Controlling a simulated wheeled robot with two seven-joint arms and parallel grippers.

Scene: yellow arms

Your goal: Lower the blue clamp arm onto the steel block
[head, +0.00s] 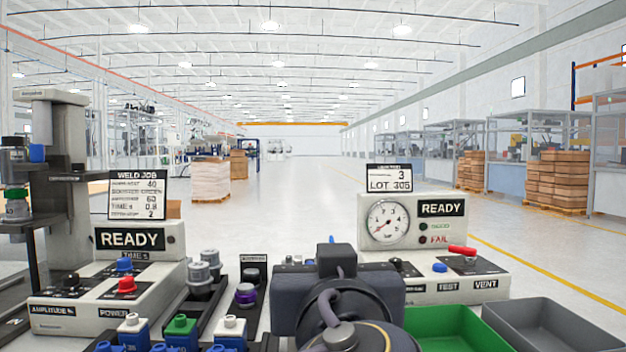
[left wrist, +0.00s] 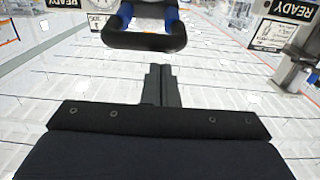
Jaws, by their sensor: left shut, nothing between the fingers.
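The blue clamp arm (left wrist: 125,17) shows at the top of the left wrist view, with a black crossbar handle (left wrist: 145,40) at its near end. My left gripper (left wrist: 160,70) is shut and empty, its fingertips pointing toward the handle and looking close to it; I cannot tell whether they touch. In the head view a dark wrist part of mine fills the bottom middle and hides most of the clamp; a small blue piece (head: 331,240) shows just above it. The steel block cannot be made out in either view. My right gripper is not in view.
A weld controller (head: 110,290) and a press column (head: 68,180) stand at the left. A gauge box (head: 460,285) with a red lever stands at the right. A green bin (head: 425,322) and a grey bin (head: 550,320) lie at the front right.

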